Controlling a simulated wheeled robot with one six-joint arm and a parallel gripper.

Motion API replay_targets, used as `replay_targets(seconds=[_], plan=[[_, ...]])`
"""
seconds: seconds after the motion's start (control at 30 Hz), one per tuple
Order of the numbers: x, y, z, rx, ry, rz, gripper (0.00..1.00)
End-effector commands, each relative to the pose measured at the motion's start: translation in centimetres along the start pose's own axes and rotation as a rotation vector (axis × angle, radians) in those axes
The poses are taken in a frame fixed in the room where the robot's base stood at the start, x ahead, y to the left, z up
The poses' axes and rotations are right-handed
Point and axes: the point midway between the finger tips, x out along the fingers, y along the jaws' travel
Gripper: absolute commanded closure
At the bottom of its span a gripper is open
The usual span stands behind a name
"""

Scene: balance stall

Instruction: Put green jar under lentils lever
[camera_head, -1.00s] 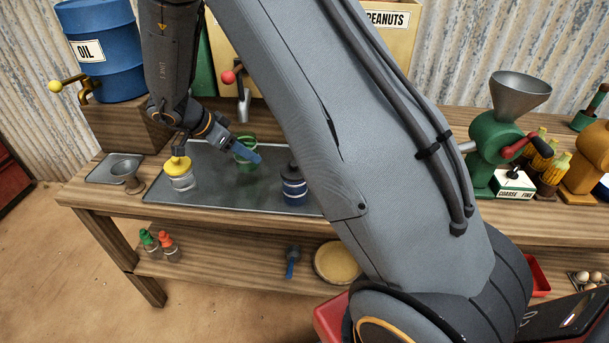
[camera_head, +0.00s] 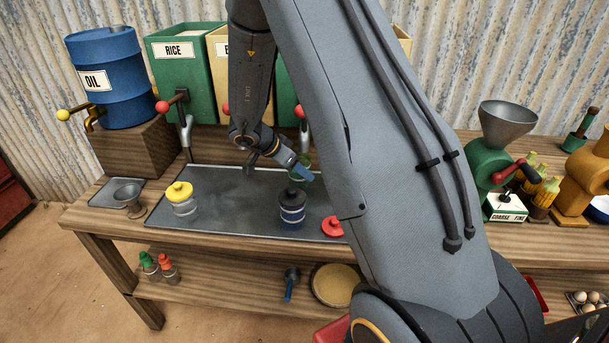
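The green jar (camera_head: 299,178) is mostly hidden behind my gripper (camera_head: 304,172), whose blue fingertips are at it. My gripper appears shut on the jar, over the back of the grey tray (camera_head: 230,228). I cannot tell whether the jar touches the tray. A red-knobbed lever (camera_head: 299,111) with a metal spout stands just above the jar, in front of a green bin. My arm hides that bin's label, and no LENTILS label is readable.
A yellow-lidded jar (camera_head: 182,200) and a dark blue jar (camera_head: 292,208) stand on the tray. A red lid-like piece (camera_head: 332,227) lies right of the blue jar. The RICE bin (camera_head: 183,75) and oil drum (camera_head: 108,80) are at left. The tray's middle is clear.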

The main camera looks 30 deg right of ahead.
Motion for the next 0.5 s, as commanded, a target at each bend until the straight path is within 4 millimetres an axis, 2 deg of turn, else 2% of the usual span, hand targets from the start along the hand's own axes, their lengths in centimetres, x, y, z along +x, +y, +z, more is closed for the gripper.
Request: replay_targets(seconds=[0.2,0.3,0.5], plan=[[1.2,0.9,-1.4,0.0,-0.001,0.002,0.79],[2.4,0.8,-0.1,-0.004,-0.001,0.003,0.79],[3.6,0.6,0.9,-0.001,-0.001,0.0,0.79]])
